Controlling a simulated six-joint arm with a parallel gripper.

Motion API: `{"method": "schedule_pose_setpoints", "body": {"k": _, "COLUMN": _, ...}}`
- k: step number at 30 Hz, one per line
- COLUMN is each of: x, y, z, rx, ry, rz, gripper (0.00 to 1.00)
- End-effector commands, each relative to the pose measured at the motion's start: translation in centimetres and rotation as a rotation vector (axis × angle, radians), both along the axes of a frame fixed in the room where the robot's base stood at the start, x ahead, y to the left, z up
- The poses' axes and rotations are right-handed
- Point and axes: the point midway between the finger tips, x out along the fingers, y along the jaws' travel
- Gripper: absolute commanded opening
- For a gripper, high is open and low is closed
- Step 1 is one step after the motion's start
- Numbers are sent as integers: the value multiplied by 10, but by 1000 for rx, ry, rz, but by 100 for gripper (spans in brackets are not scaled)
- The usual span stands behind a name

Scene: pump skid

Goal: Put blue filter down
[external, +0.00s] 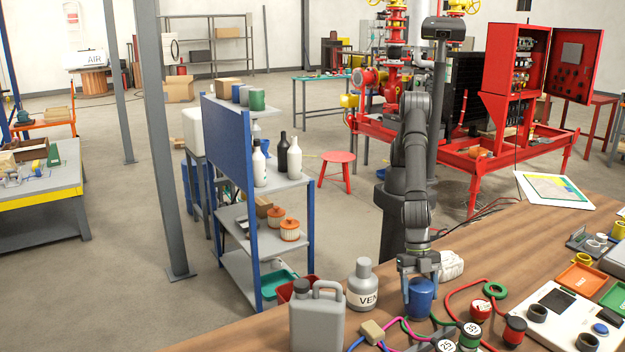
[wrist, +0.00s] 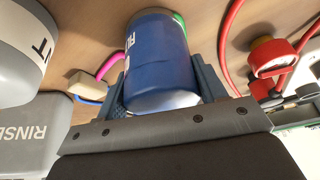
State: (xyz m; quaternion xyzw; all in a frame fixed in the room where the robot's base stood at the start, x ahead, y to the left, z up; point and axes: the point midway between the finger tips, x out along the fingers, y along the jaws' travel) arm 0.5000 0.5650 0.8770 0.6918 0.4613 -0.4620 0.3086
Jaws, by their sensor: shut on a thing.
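The blue filter (external: 421,297) is a blue cylinder at the wooden bench's near side in the external view. My gripper (external: 420,290) is shut on it from above, with a finger on each side. In the wrist view the blue filter (wrist: 158,62) fills the middle between the two jaws, with white lettering on its side and a pale end towards the camera. Its far end is close to the wooden surface, beside a green ring. I cannot tell whether it touches the bench.
A grey VENT bottle (external: 365,288) and a grey jug (external: 318,318) stand left of the filter. Red, pink and green hoses, a red-capped part (wrist: 272,57) and several small fittings lie to the right. An orange tray (external: 581,279) is further right. Bare wood shows behind.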

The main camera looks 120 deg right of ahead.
Motion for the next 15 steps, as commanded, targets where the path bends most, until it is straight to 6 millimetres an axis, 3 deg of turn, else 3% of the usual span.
{"method": "schedule_pose_setpoints", "body": {"k": 9, "x": 0, "y": 0, "z": -1, "rx": 1, "ry": -2, "rz": 0, "gripper": 31}}
{"method": "schedule_pose_setpoints", "body": {"k": 10, "x": 0, "y": 0, "z": -3, "rx": 0, "ry": 0, "rz": 0, "gripper": 66}}
{"method": "schedule_pose_setpoints", "body": {"k": 13, "x": 0, "y": 0, "z": -2, "rx": 0, "ry": 0, "rz": 0, "gripper": 86}}
{"method": "schedule_pose_setpoints", "body": {"k": 15, "x": 0, "y": 0, "z": -2, "rx": 0, "ry": 0, "rz": 0, "gripper": 86}}
